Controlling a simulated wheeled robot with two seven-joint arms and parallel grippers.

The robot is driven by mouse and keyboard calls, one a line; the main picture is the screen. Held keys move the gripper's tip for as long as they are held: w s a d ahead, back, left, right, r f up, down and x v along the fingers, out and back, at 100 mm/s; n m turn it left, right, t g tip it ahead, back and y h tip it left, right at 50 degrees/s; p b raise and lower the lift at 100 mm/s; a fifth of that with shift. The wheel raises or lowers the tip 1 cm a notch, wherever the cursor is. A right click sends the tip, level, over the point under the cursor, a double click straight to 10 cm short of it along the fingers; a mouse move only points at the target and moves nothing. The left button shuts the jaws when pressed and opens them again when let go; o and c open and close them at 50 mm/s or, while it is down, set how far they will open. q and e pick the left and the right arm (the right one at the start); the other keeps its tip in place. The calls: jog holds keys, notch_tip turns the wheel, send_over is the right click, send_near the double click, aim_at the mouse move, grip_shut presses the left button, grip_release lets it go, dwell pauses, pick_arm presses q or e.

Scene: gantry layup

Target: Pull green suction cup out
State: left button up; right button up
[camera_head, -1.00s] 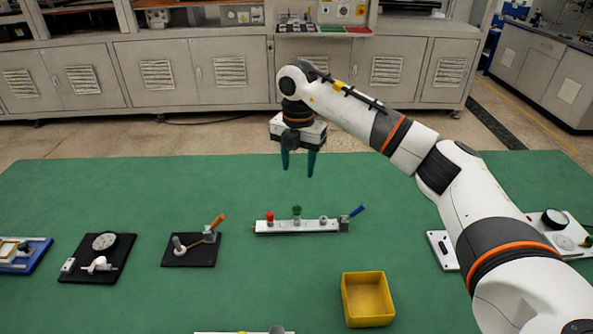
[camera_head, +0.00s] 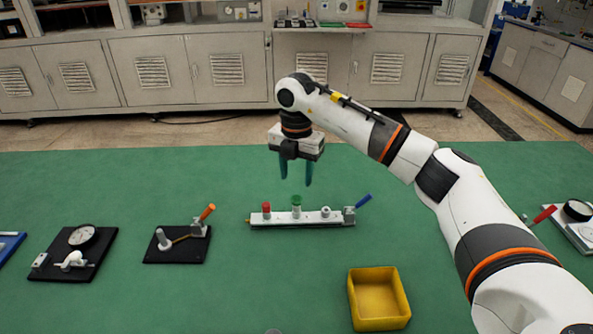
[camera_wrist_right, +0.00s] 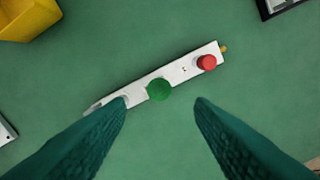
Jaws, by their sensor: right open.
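The green suction cup (camera_head: 296,201) stands upright on the white bar (camera_head: 311,220), between a red cup (camera_head: 266,209) and a small pale cup (camera_head: 326,212). In the right wrist view the green suction cup (camera_wrist_right: 159,89) lies beyond the fingertips, roughly midway between them, with the red cup (camera_wrist_right: 206,62) further right. My right gripper (camera_head: 296,184) points down above the bar, open and empty, apart from the green cup. Its teal fingers (camera_wrist_right: 160,103) show wide apart in the wrist view. My left gripper is not in view.
A blue-handled clamp (camera_head: 354,208) sits at the bar's right end. A yellow bin (camera_head: 406,296) stands at the front right. Black boards with a clamp (camera_head: 178,256) and a dial gauge (camera_head: 47,268) lie to the left. Green table is clear around the bar.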

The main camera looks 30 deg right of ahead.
aim_at(297, 198)
notch_tip(297, 198, down, 11)
jog(key=shift+r+p, duration=0.1)
jog(key=shift+p, duration=0.35)
grip_shut()
dwell(0.3)
jog(key=shift+r+p, duration=1.4)
jog(key=shift+r, duration=0.3)
jog(key=shift+r+p, duration=1.4)
jog(key=shift+r, duration=0.35)
